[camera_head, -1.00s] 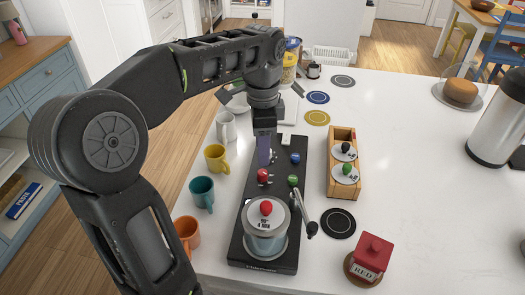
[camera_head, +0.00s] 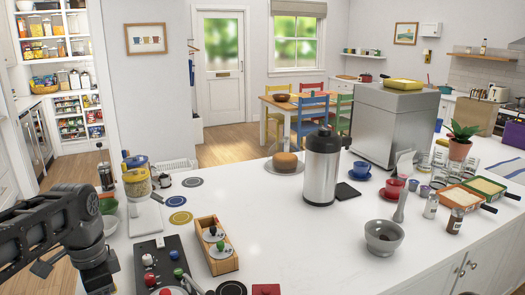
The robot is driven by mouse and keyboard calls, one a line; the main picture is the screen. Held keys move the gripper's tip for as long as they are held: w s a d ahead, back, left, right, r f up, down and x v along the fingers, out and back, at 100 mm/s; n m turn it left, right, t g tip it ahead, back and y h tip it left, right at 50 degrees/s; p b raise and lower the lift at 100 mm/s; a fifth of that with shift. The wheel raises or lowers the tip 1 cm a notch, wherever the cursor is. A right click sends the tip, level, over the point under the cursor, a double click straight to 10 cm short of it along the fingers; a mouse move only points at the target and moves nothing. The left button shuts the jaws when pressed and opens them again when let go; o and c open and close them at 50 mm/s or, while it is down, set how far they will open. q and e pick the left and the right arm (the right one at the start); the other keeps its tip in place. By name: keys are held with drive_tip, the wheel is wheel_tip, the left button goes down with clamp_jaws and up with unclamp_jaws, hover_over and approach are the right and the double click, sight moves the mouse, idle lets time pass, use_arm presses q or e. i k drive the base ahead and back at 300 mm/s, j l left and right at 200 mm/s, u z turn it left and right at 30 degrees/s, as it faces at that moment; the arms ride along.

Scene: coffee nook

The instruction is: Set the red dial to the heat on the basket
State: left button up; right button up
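The black hob panel (camera_head: 130,265) stands at the lower left, cut by the bottom edge. Only the top of a red-knobbed lid (camera_head: 166,291) shows at the bottom edge; any label on the basket is out of frame. My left arm reaches in from the left, its wrist left of the panel; the fingertips are below the frame. My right gripper is not in view.
A wooden box (camera_head: 222,267) with black- and green-knobbed lids stands right of the panel. Coasters (camera_head: 180,218) and jars (camera_head: 137,181) lie behind it. A steel flask (camera_head: 321,170), grey bowl (camera_head: 384,237) and cups stand farther right. The counter's middle is clear.

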sight(147, 259)
drive_tip(key=k, duration=0.95)
